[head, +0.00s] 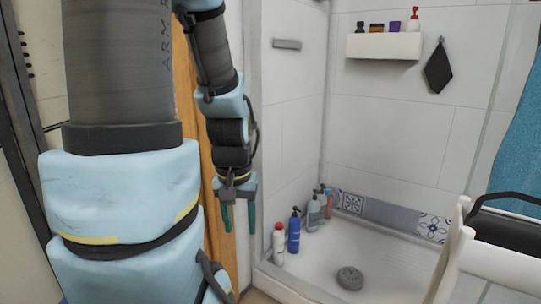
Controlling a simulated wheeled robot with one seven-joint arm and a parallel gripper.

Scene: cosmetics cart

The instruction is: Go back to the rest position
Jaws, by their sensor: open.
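My gripper (238,218) hangs pointing down near the middle left of the head view. Its two teal fingers are apart, with nothing between them. It is in front of a wooden panel, to the left of the shower tray. My arm fills much of the left side of the view.
Several bottles, among them a white one with a red cap (278,244) and a blue one (294,231), stand along the shower tray (323,263). A dark round object (350,278) lies in it. A white cart (487,255) is at right. A wall shelf (384,46) holds small containers.

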